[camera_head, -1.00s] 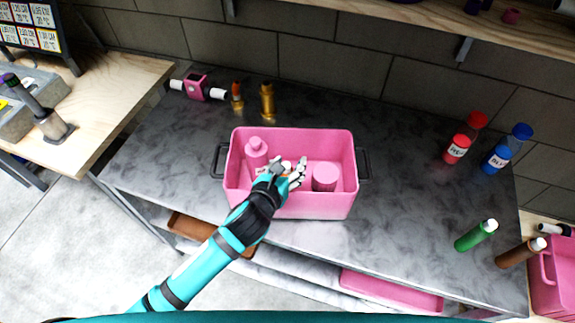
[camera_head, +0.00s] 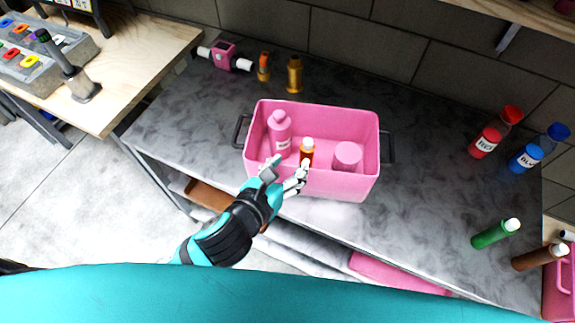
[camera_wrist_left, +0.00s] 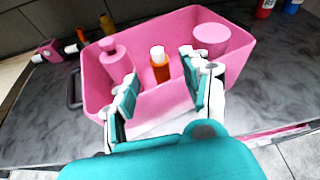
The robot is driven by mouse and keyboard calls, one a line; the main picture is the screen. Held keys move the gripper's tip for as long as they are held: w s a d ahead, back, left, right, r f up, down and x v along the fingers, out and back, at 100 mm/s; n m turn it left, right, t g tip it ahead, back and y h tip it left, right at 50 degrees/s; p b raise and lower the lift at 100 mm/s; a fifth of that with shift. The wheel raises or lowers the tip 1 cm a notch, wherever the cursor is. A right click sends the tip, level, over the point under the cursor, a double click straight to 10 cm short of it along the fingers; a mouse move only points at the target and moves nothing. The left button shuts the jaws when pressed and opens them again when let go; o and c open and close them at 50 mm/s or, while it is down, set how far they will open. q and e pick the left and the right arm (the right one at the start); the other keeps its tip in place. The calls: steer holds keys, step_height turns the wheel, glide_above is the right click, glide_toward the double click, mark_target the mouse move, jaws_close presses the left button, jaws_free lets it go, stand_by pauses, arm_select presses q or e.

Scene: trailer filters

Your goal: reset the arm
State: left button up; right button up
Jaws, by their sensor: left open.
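My left gripper (camera_head: 286,178) is open and empty at the near wall of a pink crate (camera_head: 345,187). In the left wrist view my gripper's fingers (camera_wrist_left: 160,92) are spread apart, with the crate (camera_wrist_left: 236,75) just beyond them. An orange bottle with a white cap (camera_head: 307,152) stands in the crate and shows between the fingers in the wrist view (camera_wrist_left: 161,70). A pink bottle (camera_head: 280,135) stands left of it and a pink round jar (camera_head: 347,156) right of it. My right gripper is not in view.
The grey tabletop (camera_head: 430,130) between is clear. A shelf overhangs the top right.

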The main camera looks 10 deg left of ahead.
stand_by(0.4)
arm_select(q)
steer(key=s+a+f+m+g+y, duration=0.25)
steer(key=s+a+m, duration=0.25)
steer(key=m, duration=0.7)
steer(key=s+a+f+m+g+y, duration=0.1)
steer(key=s+a+f+m+g, duration=0.4)
steer(key=m, duration=0.7)
steer(key=s+a+f+m+g+y, duration=0.15)
steer(key=s+a+f+m, duration=0.35)
steer(key=m, duration=0.7)
step_height(320, 180, down, 25)
steer(key=g, duration=0.1)
steer(key=s+a+f, duration=0.2)
steer(key=s+f, duration=0.5)
steer(key=s, duration=0.1)
steer(key=s+a+f+g+b, duration=0.1)
steer(key=s+f, duration=0.7)
steer(key=shift+a+f, duration=0.3)
steer(key=shift+a, duration=0.05)
